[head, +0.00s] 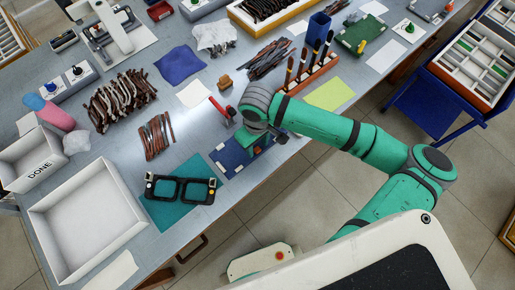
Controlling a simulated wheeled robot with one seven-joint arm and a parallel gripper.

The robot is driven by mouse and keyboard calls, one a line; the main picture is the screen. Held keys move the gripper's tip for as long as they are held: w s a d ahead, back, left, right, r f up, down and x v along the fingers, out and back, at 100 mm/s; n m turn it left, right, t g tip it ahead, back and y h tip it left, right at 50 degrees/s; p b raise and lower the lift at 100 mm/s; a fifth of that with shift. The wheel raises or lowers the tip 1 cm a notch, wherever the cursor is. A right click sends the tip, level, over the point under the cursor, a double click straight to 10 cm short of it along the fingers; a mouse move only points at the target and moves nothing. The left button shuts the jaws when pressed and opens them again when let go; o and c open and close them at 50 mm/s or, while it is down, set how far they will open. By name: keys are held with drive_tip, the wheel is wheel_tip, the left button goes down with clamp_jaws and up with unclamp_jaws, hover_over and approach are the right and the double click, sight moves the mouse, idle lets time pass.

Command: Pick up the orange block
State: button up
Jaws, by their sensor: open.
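A small orange-brown block (226,83) lies on the grey workbench near the middle, between a dark blue cloth and a pile of dark strips. It is the thing that best fits the orange block. My gripper (268,138) hangs from the grey wrist at the end of my teal arm, over a blue mat to the lower right of the block. It is open, well apart from the block. Its fingers are small and partly hidden by the wrist, and I see nothing held between them.
A red upright tool (219,107) stands between the block and my wrist. A wooden brush rack (312,75) stands to the right of the block. A white sheet (195,93) lies at its lower left.

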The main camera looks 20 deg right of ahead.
drive_tip(key=shift+f, duration=0.65)
clamp_jaws()
drive_tip(key=shift+r, duration=0.1)
